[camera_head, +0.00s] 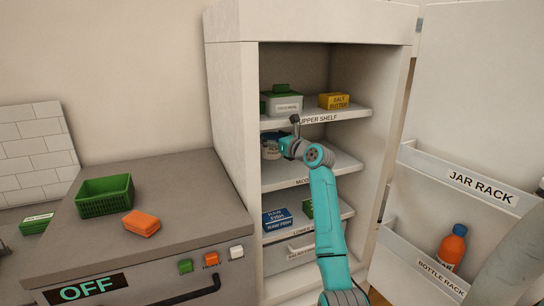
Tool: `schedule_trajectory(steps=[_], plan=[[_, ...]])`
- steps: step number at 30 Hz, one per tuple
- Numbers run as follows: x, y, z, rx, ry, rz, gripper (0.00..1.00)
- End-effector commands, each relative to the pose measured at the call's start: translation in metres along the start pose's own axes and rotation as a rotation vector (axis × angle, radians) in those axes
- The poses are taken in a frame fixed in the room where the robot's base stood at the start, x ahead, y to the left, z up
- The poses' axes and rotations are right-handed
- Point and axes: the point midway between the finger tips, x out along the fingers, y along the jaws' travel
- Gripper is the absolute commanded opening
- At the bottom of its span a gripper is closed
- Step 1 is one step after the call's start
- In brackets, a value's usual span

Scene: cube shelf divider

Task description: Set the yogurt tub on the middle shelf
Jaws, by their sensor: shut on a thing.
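My gripper (286,146) is inside the open fridge, just above the middle shelf (325,168) and below the upper shelf. The middle shelf's label is partly covered by my arm.
The upper shelf (345,114) holds a green-lidded box (284,104) and a yellow box (334,101). The middle shelf's right part looks clear.

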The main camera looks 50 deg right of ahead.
Motion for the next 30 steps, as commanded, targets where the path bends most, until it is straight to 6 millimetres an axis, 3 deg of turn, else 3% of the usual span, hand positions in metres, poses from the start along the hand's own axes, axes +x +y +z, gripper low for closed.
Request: schedule_trajectory(steps=[3, 11, 18, 30], plan=[[-0.001, 0.001, -0.015, 0.002, 0.000, 0.001, 0.39], [-0.001, 0.001, -0.031, 0.001, 0.000, 0.000, 0.39], [-0.001, 0.001, -0.066, 0.002, 0.001, 0.001, 0.39], [0.002, 0.000, -0.072, 0.001, -0.001, 0.000, 0.39]])
